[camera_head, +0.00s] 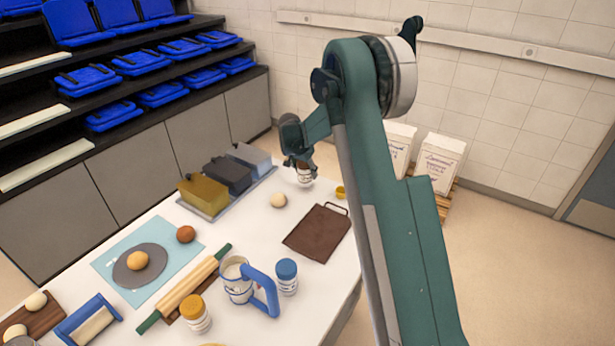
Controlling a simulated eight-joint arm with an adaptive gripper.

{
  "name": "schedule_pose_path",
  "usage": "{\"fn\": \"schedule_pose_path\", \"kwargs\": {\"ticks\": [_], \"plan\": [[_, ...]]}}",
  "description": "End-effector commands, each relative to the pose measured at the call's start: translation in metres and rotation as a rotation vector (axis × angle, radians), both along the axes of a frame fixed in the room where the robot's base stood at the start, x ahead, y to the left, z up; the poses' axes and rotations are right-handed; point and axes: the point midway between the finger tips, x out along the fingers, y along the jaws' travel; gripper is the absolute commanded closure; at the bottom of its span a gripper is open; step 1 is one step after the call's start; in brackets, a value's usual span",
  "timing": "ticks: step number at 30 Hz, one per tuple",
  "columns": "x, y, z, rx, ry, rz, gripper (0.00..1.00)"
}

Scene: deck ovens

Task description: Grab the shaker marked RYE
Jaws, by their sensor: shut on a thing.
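My gripper (299,161) is at the far end of the white table, pointing down. It is shut on a small shaker with a white label (305,180). The gripper covers the shaker's upper part, and the label's lettering is too small to read. I cannot tell whether the shaker still touches the table. A blue-lidded shaker (287,278) and an orange-lidded shaker (196,315) stand nearer on the table, with labels I cannot read.
Loaf tins (203,195) on a tray stand left of my gripper. A pale dough ball (278,200), a brown board (318,232) and a small yellow cup (341,192) lie near it. A blue-handled jug (237,283) and a rolling pin (186,288) are nearer.

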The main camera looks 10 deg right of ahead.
Motion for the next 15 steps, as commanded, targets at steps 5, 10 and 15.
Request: {"fn": "schedule_pose_path", "kwargs": {"ticks": [5,10,15], "plan": [[0.0,0.0,0.029,0.0,0.0,0.0,0.8],[0.0,0.0,0.052,0.0,0.0,0.0,0.8],[0.0,0.0,0.066,0.0,0.0,0.0,0.8]]}}
